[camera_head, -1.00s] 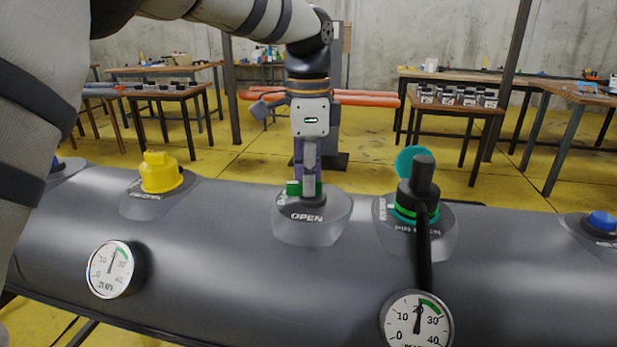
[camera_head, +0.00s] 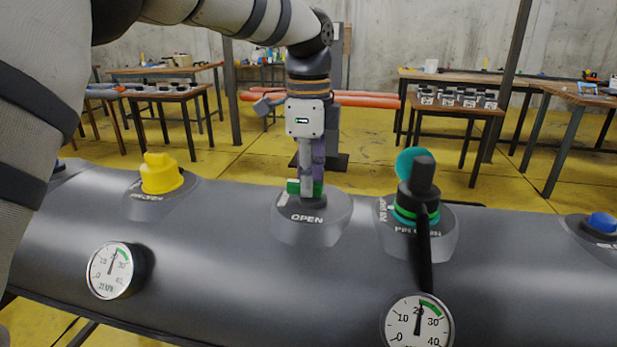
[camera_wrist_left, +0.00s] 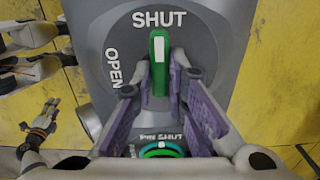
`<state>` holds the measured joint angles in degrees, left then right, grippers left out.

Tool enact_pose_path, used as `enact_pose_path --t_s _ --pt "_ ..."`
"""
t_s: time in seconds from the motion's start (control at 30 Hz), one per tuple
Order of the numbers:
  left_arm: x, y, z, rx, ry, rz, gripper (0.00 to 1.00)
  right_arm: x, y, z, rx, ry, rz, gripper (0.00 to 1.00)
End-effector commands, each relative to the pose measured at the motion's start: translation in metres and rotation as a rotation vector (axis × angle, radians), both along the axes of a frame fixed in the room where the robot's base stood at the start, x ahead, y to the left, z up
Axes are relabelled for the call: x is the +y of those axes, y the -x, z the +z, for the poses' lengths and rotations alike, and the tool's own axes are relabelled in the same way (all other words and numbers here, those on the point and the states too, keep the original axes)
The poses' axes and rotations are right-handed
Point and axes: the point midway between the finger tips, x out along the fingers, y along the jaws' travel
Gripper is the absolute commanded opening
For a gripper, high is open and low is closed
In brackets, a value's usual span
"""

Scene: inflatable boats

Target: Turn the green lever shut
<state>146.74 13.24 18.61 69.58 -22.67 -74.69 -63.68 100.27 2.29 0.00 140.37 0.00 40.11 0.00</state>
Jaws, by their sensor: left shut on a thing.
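The green lever (camera_wrist_left: 158,48) sits on a grey round valve base on the dark tube. In the left wrist view it points up toward the printed word SHUT, with OPEN to its left. In the head view the lever (camera_head: 292,187) lies roughly left-right, behind the word OPEN printed on the near side. My left gripper (camera_head: 311,186) points down from above and is shut on the lever, its purple-padded fingers (camera_wrist_left: 161,75) on either side of it. The fingers hide part of the lever. What looks like my right gripper (camera_wrist_left: 40,125) shows small at the left of the wrist view.
A yellow cap (camera_head: 160,175) stands left on the tube (camera_head: 230,260). A black valve with a green ring (camera_head: 416,212) and a teal cap stands right. Two gauges (camera_head: 109,271) (camera_head: 417,322) face me. A blue cap (camera_head: 602,222) is far right. Tables stand behind.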

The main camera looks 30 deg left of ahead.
Motion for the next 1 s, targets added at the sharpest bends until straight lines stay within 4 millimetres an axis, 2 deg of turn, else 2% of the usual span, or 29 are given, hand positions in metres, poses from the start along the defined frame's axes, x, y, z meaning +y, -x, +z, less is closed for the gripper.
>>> enact_pose_path --t_s 0.13,0.17,0.2,0.23,0.57,0.67,0.9,1.0 --pt "0.000 0.000 0.001 -0.004 0.000 -0.003 0.00 0.000 0.000 0.000 -0.001 0.000 0.000 0.50" --pt "0.000 0.000 0.001 -0.004 0.000 -0.003 0.20 0.000 0.000 0.000 -0.001 0.000 0.000 0.50" --pt "0.000 0.000 0.001 -0.004 0.000 -0.002 0.29 0.000 0.000 0.000 -0.001 0.000 0.000 0.50" --pt "0.000 0.000 0.001 -0.004 0.000 -0.002 0.33 0.000 0.000 0.000 -0.001 0.000 0.000 0.50" --pt "0.000 -0.001 0.005 -0.003 -0.001 0.000 0.33 0.000 0.000 0.000 0.000 0.000 0.000 0.50" --pt "0.000 -0.001 0.023 -0.006 0.000 0.001 0.33 0.000 0.000 0.000 0.000 0.000 0.000 0.50" --pt "0.000 -0.001 0.089 -0.008 -0.002 0.000 0.33 0.000 0.000 0.000 -0.001 0.000 0.000 0.50" --pt "0.000 -0.001 0.107 -0.005 0.000 -0.001 0.33 0.000 0.000 0.000 0.000 0.000 0.000 0.50"
